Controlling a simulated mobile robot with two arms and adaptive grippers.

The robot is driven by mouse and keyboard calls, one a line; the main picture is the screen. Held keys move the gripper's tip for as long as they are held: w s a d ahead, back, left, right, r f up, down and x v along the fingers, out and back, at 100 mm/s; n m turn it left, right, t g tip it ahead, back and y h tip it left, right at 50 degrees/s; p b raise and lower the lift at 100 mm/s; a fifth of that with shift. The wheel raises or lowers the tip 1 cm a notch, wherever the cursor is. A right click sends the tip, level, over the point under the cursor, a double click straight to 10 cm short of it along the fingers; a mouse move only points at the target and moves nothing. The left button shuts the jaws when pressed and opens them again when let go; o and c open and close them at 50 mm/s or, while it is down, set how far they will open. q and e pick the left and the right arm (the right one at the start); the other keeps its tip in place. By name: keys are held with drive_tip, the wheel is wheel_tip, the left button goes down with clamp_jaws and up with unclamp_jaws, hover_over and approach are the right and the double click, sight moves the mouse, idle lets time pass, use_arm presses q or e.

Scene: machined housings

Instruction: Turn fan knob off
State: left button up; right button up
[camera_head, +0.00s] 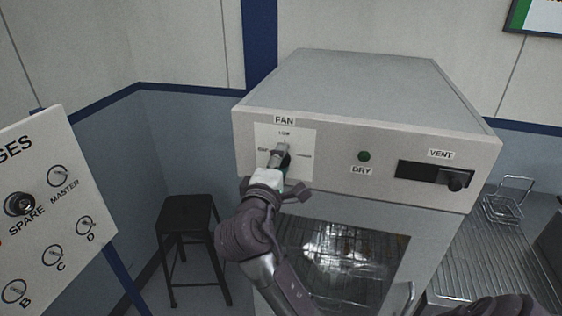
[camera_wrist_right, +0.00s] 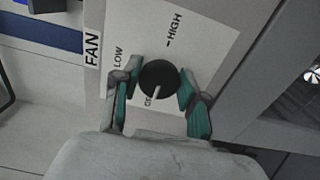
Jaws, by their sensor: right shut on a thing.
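The fan knob (camera_wrist_right: 158,78) is black and round with a white pointer line. It sits on a white plate (camera_wrist_right: 205,50) marked LOW and HIGH, with a third label partly hidden. In the right wrist view the pointer line runs down toward that partly hidden label. My right gripper (camera_wrist_right: 160,84) is shut on the knob, with one teal-padded finger on each side. In the head view the right gripper (camera_head: 279,158) covers most of the knob under the FAN label (camera_head: 284,120).
The same grey cabinet front has a green DRY lamp (camera_head: 364,156) and a black VENT slider (camera_head: 434,175). Below is a glazed door (camera_head: 340,257). A dark stool (camera_head: 187,213) stands at left, near a gauge panel (camera_head: 50,215). A wire basket (camera_head: 504,207) is at right.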

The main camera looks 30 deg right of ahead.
drive_tip(key=o, duration=1.1)
drive_tip(key=v, duration=1.2)
